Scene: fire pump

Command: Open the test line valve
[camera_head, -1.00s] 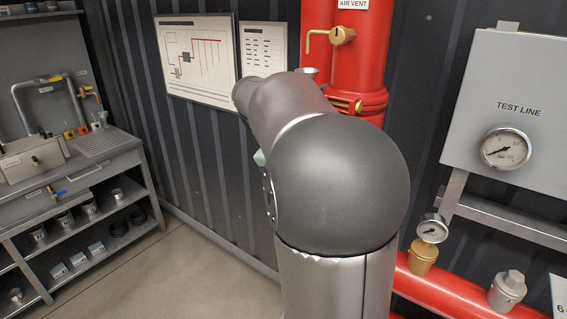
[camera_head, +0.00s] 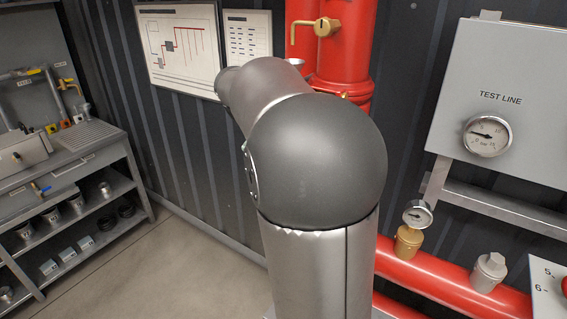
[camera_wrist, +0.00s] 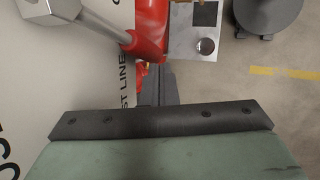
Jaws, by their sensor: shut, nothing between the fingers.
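In the head view a grey panel (camera_head: 505,110) reads TEST LINE and carries a round pressure gauge (camera_head: 487,136). In the wrist view the end of a TEST LINE label (camera_wrist: 124,88) shows on a pale surface at the left. A red part (camera_wrist: 148,35) with a grey rod running into it is above the label; I cannot tell whether it belongs to the valve. My gripper (camera_wrist: 160,119) fills the bottom of the wrist view as a dark bar on a green body. It is shut and empty, and seems apart from the red part. In the head view my arm hides it.
A red horizontal pipe (camera_head: 445,280) with a small gauge (camera_head: 417,214) and a grey fitting (camera_head: 488,271) runs below the panel. A red riser (camera_head: 345,60) stands behind my arm. A shelved workbench (camera_head: 70,195) is at the left. Floor (camera_head: 190,270) between is clear.

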